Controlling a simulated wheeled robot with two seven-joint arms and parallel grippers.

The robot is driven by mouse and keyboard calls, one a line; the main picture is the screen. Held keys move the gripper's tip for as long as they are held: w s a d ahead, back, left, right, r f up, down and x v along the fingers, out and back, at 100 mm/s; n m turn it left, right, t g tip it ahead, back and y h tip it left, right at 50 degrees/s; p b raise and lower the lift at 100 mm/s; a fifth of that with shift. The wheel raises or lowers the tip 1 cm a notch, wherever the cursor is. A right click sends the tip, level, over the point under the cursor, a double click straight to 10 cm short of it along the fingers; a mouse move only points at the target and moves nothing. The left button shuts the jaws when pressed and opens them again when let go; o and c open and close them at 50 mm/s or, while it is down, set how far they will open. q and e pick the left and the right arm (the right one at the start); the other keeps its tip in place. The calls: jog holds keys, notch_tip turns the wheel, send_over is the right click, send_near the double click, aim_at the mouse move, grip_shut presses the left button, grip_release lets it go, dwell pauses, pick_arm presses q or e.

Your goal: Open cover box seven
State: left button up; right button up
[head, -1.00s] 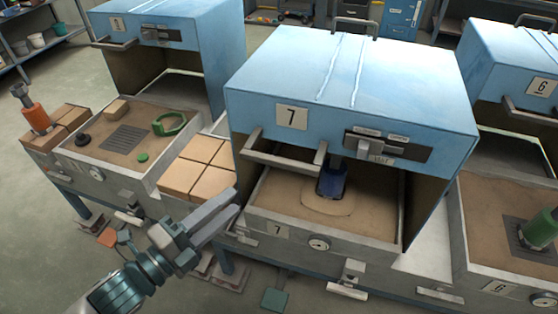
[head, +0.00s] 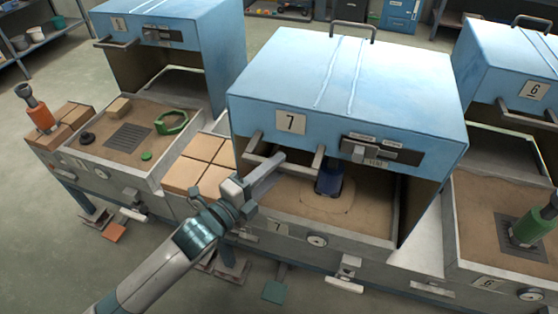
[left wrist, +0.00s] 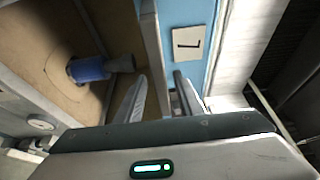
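Box seven has a blue cover (head: 330,85), standing raised above a sand-filled tray, with a "7" plate (head: 290,122) on its front. A grey bar handle (head: 262,160) sticks out of the cover's front, low on the left. My left gripper (head: 272,178) is at this handle, just in front of and below it. In the left wrist view my left gripper (left wrist: 160,98) has its two fingers apart, and a grey bar (left wrist: 151,40) shows between them. I cannot tell whether they touch it. My right gripper is not in view.
A blue cylinder (head: 329,180) stands in box seven's sand under the cover. A slider panel (head: 380,152) is on the cover's front. Brick blocks (head: 195,165) lie left of the box. Similar boxes with raised covers (head: 175,35) (head: 510,65) flank it.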

pick_arm(q)
jog(key=shift+x, duration=0.85)
grip_shut()
jog(key=shift+w, duration=0.1)
